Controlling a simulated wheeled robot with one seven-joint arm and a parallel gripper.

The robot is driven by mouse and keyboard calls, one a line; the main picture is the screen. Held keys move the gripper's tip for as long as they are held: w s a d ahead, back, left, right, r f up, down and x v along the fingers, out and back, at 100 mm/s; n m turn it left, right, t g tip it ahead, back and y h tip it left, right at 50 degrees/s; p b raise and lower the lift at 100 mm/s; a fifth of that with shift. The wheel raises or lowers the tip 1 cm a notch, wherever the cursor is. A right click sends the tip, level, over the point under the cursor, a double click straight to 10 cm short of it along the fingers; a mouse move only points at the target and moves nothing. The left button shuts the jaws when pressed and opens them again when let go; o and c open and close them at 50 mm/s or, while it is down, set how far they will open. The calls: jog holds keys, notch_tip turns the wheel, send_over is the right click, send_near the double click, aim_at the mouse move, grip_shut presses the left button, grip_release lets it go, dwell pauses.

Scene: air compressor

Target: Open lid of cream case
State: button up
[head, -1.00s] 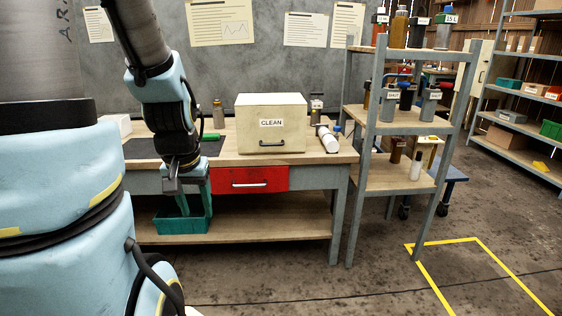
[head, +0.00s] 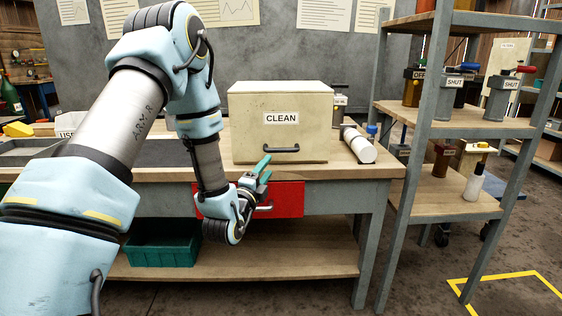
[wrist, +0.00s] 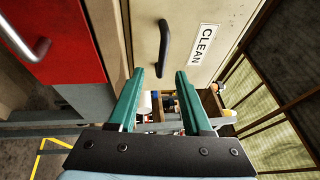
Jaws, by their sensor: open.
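The cream case (head: 300,108) stands on the workbench, with a "CLEAN" label and a dark handle (head: 281,149) low on its front. Its lid looks closed. My gripper (head: 264,168) is open and empty, with teal fingers, just in front of and below the case, left of the handle in the head view. In the wrist view the case front (wrist: 205,15) and its handle (wrist: 163,48) lie ahead of my gripper (wrist: 158,80). The handle is beyond the fingertips and does not appear to be touched.
A red drawer (head: 290,200) with a metal handle is under the bench top, close behind my gripper. A grey shelf (head: 455,120) with bottles stands right. A green bin (head: 165,243) sits on the lower shelf.

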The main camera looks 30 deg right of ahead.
aim_at(282, 151)
jog(key=x, duration=0.3)
jog(key=p+x, duration=0.1)
jog(key=x, duration=0.3)
jog(key=p+x, duration=0.1)
jog(key=x, duration=0.2)
jog(key=shift+s+d+r, duration=0.15)
jog(key=shift+d+r, duration=0.05)
jog(key=shift+d, duration=0.35)
grip_shut()
dwell(0.9)
